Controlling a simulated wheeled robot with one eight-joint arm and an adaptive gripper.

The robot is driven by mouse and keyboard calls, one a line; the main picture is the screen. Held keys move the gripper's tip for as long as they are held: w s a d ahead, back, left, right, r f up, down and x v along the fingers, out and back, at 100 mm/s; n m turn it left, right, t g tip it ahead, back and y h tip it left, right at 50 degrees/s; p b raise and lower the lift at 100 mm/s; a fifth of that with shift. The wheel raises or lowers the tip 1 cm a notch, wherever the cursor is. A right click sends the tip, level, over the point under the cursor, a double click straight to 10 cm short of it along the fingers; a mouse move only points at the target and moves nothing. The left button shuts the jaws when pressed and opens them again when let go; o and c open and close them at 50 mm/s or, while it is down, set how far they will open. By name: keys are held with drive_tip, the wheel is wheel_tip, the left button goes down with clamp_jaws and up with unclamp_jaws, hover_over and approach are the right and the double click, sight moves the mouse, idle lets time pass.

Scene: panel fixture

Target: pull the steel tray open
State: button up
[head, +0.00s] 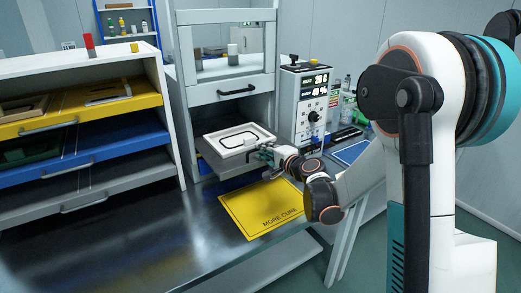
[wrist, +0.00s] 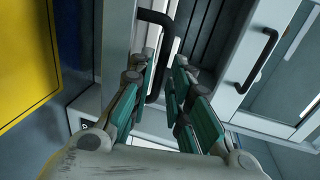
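The steel tray (head: 215,158) is grey and sticks partly out of the open lower bay of the grey cabinet. A white frame-like piece (head: 232,143) with a black outline lies on it. My gripper (head: 262,152) is at the right front of the tray. In the wrist view, a black bar handle (wrist: 155,88) runs between the two green-padded fingers of my gripper (wrist: 166,62). The fingers stand apart, with a gap beside the bar. I cannot tell whether either finger touches it.
The cabinet's raised door has a black handle (head: 236,91). A yellow "MORE CURE" mat (head: 245,205) lies on the bench below the tray. A control box (head: 304,105) stands right of the cabinet. A rack with yellow, blue and grey trays (head: 110,180) stands left. The dark bench front is clear.

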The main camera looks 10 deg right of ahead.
drive_tip(key=v, duration=0.8)
drive_tip(key=shift+s, duration=0.25)
drive_tip(key=shift+d, duration=0.1)
drive_tip(key=s+a+r+n+g, duration=0.2)
drive_tip(key=s+a+n+g, duration=0.15)
drive_tip(key=s, duration=0.35)
drive_tip(key=s+a+r+n+g, duration=0.2)
drive_tip(key=s+a+n, duration=0.3)
drive_tip(key=s, duration=0.3)
drive_tip(key=s+d+f+n+g+h, duration=0.1)
drive_tip(key=s+d+n+h, duration=0.1)
drive_tip(key=s, duration=0.6)
drive_tip(key=s+d+f+n+g+h, duration=0.1)
drive_tip(key=s+n, duration=0.3)
drive_tip(key=s, duration=0.5)
drive_tip(key=shift+d+f+h, duration=0.55)
drive_tip(key=shift+d+h, duration=0.25)
drive_tip(key=shift+h, duration=0.1)
